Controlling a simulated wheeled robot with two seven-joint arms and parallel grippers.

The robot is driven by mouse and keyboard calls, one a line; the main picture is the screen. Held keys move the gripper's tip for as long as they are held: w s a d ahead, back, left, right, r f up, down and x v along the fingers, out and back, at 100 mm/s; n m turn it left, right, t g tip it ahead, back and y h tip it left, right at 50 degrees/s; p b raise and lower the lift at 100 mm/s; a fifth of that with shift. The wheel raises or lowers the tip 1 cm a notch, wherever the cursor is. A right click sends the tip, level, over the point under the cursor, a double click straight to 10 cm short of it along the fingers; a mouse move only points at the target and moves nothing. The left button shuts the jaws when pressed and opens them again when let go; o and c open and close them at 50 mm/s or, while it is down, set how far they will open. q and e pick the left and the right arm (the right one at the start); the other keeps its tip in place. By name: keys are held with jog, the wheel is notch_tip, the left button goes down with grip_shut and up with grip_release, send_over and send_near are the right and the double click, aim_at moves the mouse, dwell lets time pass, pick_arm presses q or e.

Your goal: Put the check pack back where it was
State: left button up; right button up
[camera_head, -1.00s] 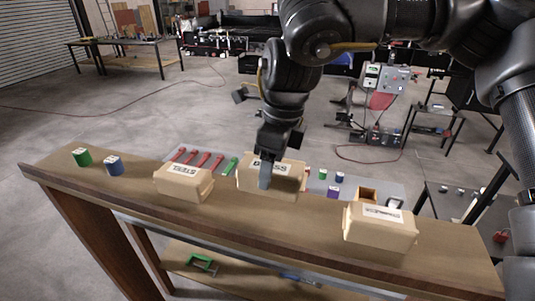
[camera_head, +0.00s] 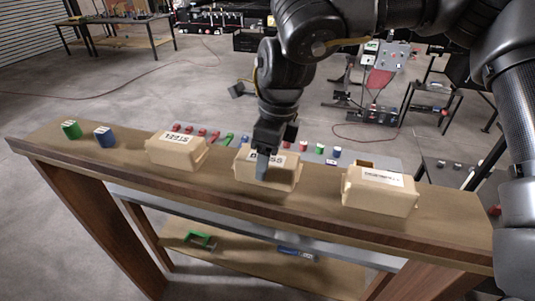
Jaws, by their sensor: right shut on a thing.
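Three tan packs stand in a row on the wooden counter (camera_head: 110,163): a left pack (camera_head: 168,158), a middle pack (camera_head: 284,180) and a right pack (camera_head: 375,198), each with a white label on top. Which one is the check pack I cannot tell for sure from the labels. My right gripper (camera_head: 262,172) points down and is shut on the middle pack, whose label ends in "SS" and is partly covered by the gripper. The middle pack is level with its neighbours, at or just above the counter; exact contact is unclear. My left gripper is not in view.
A green block (camera_head: 71,130) and a blue block (camera_head: 104,137) stand at the counter's left end. Several small coloured pieces lie on a grey surface behind the packs. A lower shelf (camera_head: 225,262) holds a green frame (camera_head: 199,239). Gaps remain between the packs.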

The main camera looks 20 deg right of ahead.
jog(key=shift+f, duration=0.2)
dwell(0.4)
jog(key=o, duration=1.5)
jog(key=shift+c, duration=0.2)
jog(key=shift+r+b, duration=0.45)
jog(key=r, duration=0.3)
jog(key=r+b, duration=0.1)
jog(key=r, duration=0.2)
jog(key=s+d+r+b, duration=0.1)
jog(key=r, duration=0.1)
jog(key=shift+r, duration=0.4)
jog(key=shift+d+r, duration=0.15)
jog(key=shift+r, duration=0.4)
